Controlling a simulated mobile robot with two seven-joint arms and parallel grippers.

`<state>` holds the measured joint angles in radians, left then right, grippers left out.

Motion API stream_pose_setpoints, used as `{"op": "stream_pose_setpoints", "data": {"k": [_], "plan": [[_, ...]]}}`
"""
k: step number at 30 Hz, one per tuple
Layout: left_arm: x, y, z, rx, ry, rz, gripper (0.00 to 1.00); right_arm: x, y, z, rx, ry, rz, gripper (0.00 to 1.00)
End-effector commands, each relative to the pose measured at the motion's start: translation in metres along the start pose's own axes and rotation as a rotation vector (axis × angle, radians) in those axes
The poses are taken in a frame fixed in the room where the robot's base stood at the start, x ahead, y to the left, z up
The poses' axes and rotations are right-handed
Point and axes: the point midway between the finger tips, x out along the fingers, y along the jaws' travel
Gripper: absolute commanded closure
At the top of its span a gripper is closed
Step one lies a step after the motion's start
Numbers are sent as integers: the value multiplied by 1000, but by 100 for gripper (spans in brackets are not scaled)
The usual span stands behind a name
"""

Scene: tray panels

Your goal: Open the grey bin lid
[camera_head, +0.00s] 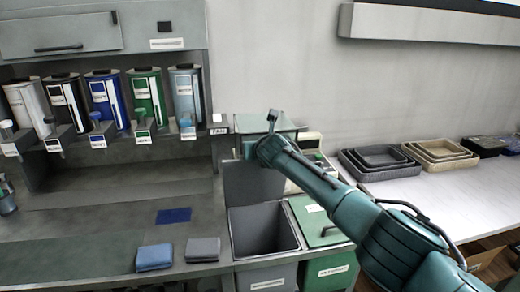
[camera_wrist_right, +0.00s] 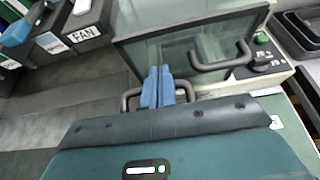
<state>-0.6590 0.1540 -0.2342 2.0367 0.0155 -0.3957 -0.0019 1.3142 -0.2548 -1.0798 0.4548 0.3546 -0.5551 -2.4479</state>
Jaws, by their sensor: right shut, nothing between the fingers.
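The grey bin (camera_head: 264,232) is in the counter front, in the middle of the head view, with its inside showing. Its grey lid (camera_head: 250,182) stands raised at the bin's back edge, partly hidden behind my right arm. My right gripper (camera_wrist_right: 158,86) is shut and empty, its blue fingers together in the wrist view. A dark bar handle (camera_wrist_right: 129,99) shows on both sides of the fingers; I cannot tell whether they touch it. In the head view my right arm hides the fingertips. My left gripper is not in view.
A green bin with its lid (camera_head: 318,222) down stands right of the grey bin. A glass-fronted box (camera_wrist_right: 185,45) with a handle (camera_wrist_right: 222,60) is behind the fingers. Folded cloths (camera_head: 154,257) lie left; stacked trays (camera_head: 380,160) stand right. Several dispensers (camera_head: 105,98) line the left wall.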

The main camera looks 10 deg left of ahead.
Motion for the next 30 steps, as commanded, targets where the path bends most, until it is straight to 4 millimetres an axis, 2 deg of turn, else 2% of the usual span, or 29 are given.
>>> {"op": "stream_pose_setpoints", "data": {"k": [7,14,23,30], "plan": [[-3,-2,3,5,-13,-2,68,-5,0,2,-2,0,1,100],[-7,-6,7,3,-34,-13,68,-21,-1,2,-2,0,1,100],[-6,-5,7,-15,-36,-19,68,-52,-1,0,0,-1,1,100],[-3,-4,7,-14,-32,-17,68,-85,0,0,-1,-2,1,100]]}}
